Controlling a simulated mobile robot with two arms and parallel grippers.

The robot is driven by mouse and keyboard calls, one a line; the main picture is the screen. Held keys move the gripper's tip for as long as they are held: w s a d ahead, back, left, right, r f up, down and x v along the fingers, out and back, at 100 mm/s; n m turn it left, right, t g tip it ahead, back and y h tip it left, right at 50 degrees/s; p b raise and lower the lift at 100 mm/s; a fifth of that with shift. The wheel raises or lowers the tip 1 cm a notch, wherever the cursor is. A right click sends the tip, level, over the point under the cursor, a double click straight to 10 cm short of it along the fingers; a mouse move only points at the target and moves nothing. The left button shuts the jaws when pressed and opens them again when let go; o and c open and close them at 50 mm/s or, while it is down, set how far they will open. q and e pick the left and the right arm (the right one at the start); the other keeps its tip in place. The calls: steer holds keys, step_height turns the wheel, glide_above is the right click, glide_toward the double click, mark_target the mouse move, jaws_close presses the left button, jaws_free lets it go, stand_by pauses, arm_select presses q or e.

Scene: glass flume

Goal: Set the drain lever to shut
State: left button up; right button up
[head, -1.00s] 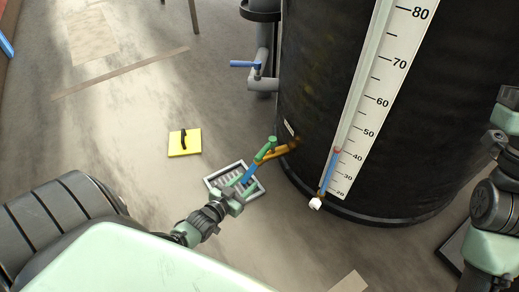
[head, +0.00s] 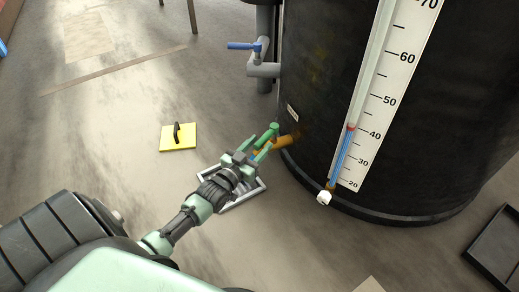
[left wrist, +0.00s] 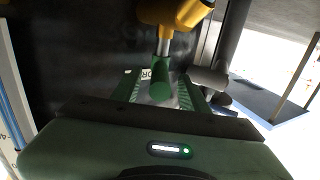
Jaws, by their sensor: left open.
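The drain valve is an orange-brass pipe (head: 286,141) low on the side of the black tank. Its lever has a green grip (head: 271,131). In the left wrist view the green grip (left wrist: 160,84) hangs on a metal stem from the brass body (left wrist: 176,12). My left gripper (head: 257,149) is open at the valve, with a finger on each side of the grip in the left wrist view. I cannot tell whether the fingers touch it. A blue part (head: 265,152) by the valve is mostly hidden by the gripper. My right gripper is out of view.
A blue-handled valve (head: 245,45) sits on a grey pipe to the left of the black tank (head: 330,60). A yellow pad (head: 178,138) lies on the floor. A dark tray (head: 497,250) is at the right.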

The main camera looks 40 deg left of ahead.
arm_select(q)
steer(key=shift+w, duration=0.3)
jaws_close()
stand_by(1.3)
